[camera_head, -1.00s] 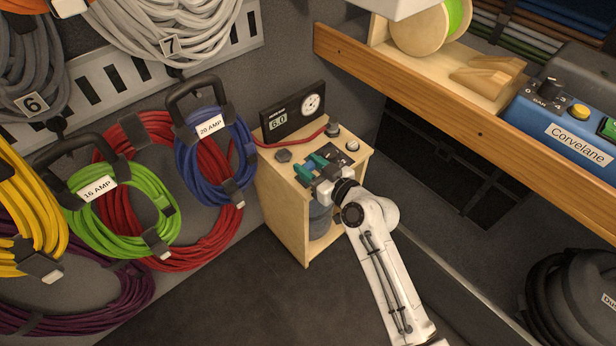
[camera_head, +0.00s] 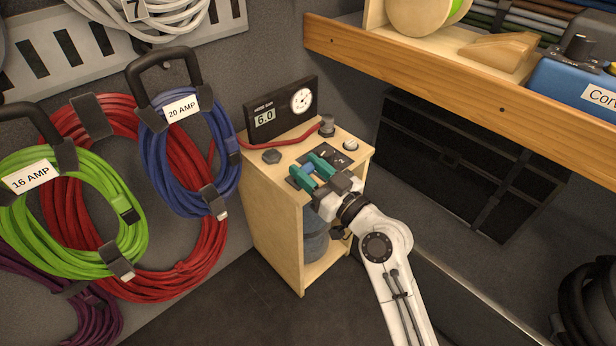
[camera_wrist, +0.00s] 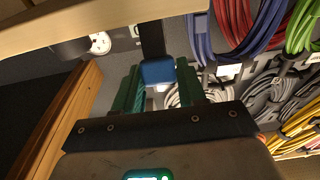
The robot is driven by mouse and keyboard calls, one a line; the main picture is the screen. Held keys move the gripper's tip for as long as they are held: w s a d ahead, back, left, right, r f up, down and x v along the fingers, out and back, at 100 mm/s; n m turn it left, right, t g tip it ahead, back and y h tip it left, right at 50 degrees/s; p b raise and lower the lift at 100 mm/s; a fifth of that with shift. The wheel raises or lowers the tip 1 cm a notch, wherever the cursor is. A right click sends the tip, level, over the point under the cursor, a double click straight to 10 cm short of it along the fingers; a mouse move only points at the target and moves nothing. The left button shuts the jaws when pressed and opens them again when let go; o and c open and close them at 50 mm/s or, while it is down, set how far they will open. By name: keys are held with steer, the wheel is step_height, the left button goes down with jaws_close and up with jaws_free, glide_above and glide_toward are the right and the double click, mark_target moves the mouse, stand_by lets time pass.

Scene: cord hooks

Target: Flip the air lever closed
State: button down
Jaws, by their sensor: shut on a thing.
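The air lever shows in the wrist view as a black stalk with a blue grip (camera_wrist: 157,71), set between my green fingers. My gripper (camera_head: 313,168) is shut on this grip at the top of the small wooden cabinet (camera_head: 270,225). The green fingers also show in the wrist view (camera_wrist: 156,88), one on each side of the grip. In the head view the fingers and wrist hide most of the lever, and its angle is hard to tell. A dark plate lies under the fingers on the cabinet top.
A gauge box (camera_head: 281,107) reading 6.0 stands at the cabinet's back, with a red hose (camera_head: 285,143) and knobs nearby. Coiled cords, such as the blue one (camera_head: 180,165), hang at the left. A wooden shelf (camera_head: 450,85) juts out at upper right. Dark floor lies in front.

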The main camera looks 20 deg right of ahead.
stand_by(0.3)
steer(key=shift+f, duration=0.1)
steer(key=c, duration=0.7)
jaws_free()
steer(key=b+v, duration=0.1)
steer(key=v, duration=0.9)
steer(key=shift+s+d+f, duration=0.1)
steer(key=shift+s, duration=0.3)
